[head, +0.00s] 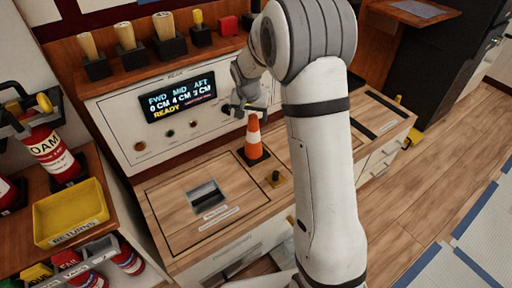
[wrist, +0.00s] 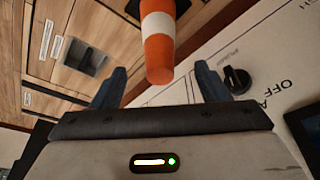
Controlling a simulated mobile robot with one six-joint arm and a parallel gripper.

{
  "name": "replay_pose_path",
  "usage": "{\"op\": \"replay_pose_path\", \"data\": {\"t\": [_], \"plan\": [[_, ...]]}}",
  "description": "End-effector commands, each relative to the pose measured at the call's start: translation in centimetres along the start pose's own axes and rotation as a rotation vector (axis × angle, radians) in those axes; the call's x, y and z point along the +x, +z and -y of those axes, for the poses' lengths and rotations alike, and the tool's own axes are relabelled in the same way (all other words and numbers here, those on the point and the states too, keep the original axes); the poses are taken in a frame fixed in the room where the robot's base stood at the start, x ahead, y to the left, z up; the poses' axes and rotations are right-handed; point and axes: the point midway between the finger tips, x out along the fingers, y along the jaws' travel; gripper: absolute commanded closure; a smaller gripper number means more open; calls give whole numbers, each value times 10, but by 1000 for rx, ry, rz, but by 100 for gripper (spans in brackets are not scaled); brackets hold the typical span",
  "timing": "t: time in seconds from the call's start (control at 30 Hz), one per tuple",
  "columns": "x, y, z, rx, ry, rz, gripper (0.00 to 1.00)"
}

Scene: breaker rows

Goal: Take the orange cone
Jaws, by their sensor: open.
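The orange cone (head: 253,137) with a white band stands upright on its dark square base on the wooden counter, in front of the white panel. My gripper (head: 245,109) is just above and behind the cone's tip in the head view, partly hidden by my arm. In the wrist view the orange cone (wrist: 158,40) reaches down between the two blue fingertips of my gripper (wrist: 160,88). The fingers are apart, with gaps on both sides of the cone.
A panel display (head: 178,99) reads FWD, MID, AFT. A recessed handle (head: 207,197) is in the counter left of the cone. A small dark knob (head: 275,178) stands near its front. A yellow RETURNS tray (head: 70,213) and fire extinguishers (head: 50,150) are at left.

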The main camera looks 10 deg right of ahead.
Motion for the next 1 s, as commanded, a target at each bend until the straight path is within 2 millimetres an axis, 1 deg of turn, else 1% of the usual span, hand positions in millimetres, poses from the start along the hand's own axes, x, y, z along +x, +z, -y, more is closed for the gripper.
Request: {"op": "replay_pose_path", "data": {"t": [0.03,0.1,0.33,0.5,0.6,0.83,1.0], "plan": [[8,0,0,1,0,0,31],[16,0,0,1,0,0,31],[36,1,0,0,1,1,31],[63,2,1,0,1,1,31],[74,1,1,0,0,1,31],[75,1,1,-1,-1,-1,31],[75,1,1,-1,0,0,45]]}}
